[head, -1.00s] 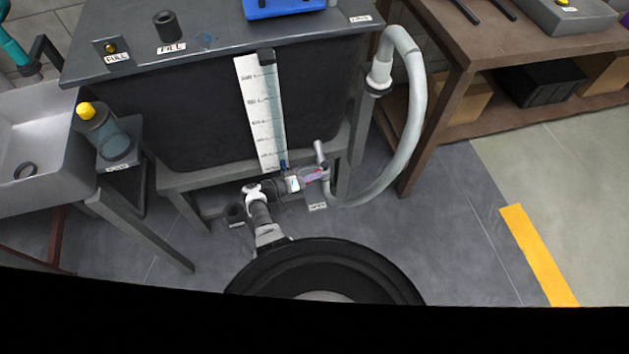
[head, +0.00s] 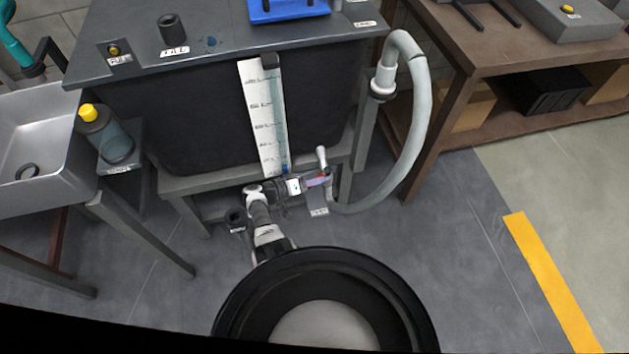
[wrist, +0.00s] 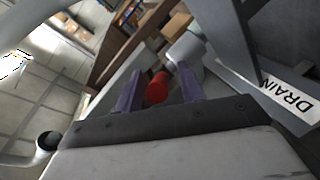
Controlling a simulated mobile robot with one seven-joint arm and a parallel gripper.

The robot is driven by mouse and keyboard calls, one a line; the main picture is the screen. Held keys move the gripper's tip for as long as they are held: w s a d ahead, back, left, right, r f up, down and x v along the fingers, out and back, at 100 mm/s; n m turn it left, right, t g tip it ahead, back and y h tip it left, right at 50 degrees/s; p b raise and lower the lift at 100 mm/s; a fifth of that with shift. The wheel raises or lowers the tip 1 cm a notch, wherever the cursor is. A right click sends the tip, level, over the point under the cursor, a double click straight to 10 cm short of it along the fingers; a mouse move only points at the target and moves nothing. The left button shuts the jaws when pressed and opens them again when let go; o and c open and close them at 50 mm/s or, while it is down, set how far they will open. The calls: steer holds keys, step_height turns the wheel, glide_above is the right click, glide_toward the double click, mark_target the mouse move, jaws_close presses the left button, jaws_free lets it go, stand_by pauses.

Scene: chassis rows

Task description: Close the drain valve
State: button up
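The drain valve is at the front foot of the dark tank (head: 205,115). A small red part (head: 323,174), which looks like the valve's handle, shows there beside a grey tube-like piece (head: 322,158). In the wrist view the red part (wrist: 157,87) sits between the purple fingers of my gripper (wrist: 159,88), with a gap visible on each side. My gripper (head: 315,182) is open around it. A "DRAIN" label (wrist: 290,98) is at the right of the wrist view. The far end of the red part and any contact with it are hidden.
A grey hose (head: 418,120) curves from the tank's right side down to the valve area. A level gauge (head: 265,115) stands on the tank's front. A sink (head: 40,140) is at left and a brown bench (head: 455,60) at right. Floor to the right is clear.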

steer(key=v, duration=1.3)
steer(key=shift+s+a+r+p, duration=0.2)
steer(key=shift+a+p, duration=0.15)
